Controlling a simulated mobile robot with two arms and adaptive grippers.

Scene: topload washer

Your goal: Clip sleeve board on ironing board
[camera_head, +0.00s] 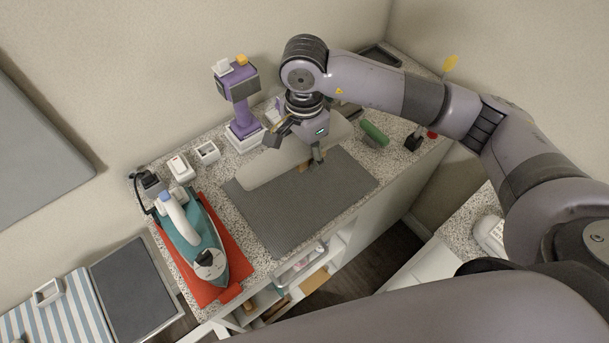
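A long beige padded board with a rounded end, seemingly the sleeve board (262,172), lies along the back edge of a dark grey mat (305,205) on the speckled counter. My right gripper (297,150) is right over this board, its fingers spread wide, one near the back edge and one near the front edge. I cannot tell whether they touch it. A small brown part shows under the board by the front finger. A blue-and-white striped board (60,312) at the lower left may be the ironing board. My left gripper is not in view.
A teal iron (195,240) stands on a red mat (234,262) at the counter's left. A purple stand (241,110) and small white boxes (207,153) are at the back. A green-handled item (374,134) lies right. The grey mat's front is clear.

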